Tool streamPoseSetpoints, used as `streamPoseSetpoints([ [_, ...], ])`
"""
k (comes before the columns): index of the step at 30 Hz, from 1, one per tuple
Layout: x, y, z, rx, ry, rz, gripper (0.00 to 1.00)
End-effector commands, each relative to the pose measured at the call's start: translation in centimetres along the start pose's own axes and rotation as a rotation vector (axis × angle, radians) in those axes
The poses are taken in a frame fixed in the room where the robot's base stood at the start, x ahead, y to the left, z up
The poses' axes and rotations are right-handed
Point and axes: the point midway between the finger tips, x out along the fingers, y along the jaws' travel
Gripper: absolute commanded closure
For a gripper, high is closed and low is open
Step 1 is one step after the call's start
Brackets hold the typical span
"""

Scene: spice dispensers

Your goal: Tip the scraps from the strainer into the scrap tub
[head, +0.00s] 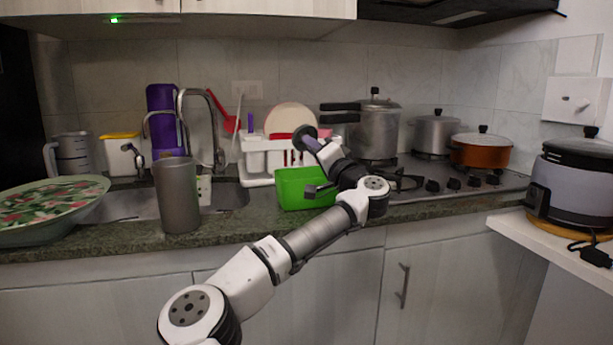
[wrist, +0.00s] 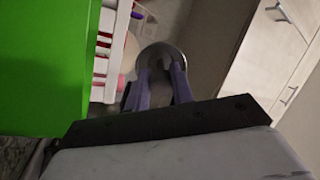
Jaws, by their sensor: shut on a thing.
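A bright green tub (head: 300,192), the likely scrap tub, stands on the counter by the dish rack; its green wall also fills the left of the wrist view (wrist: 45,70). My gripper (head: 312,145) is raised above and behind the tub's right part in the head view. Its purple-grey fingers (wrist: 163,82) are shut on a small round grey thing, likely the strainer (wrist: 165,52). It shows as a dark round shape in the head view (head: 299,136), seemingly tilted on its side. I cannot make out any scraps in it, and the tub's inside is hidden.
A tall grey cylinder (head: 177,195) stands at the sink's front edge, left of the tub. A white dish rack (head: 258,160) with plates is behind the tub. A steel pressure cooker (head: 376,130) and the stove are close on the right. A patterned tray (head: 45,205) lies far left.

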Motion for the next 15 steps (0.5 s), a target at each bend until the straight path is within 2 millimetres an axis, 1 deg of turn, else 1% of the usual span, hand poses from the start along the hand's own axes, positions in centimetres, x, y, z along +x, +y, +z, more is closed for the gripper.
streamPoseSetpoints([
  [15,-0.04,-0.73,-0.30,0.000,0.034,-0.045,0.96],
])
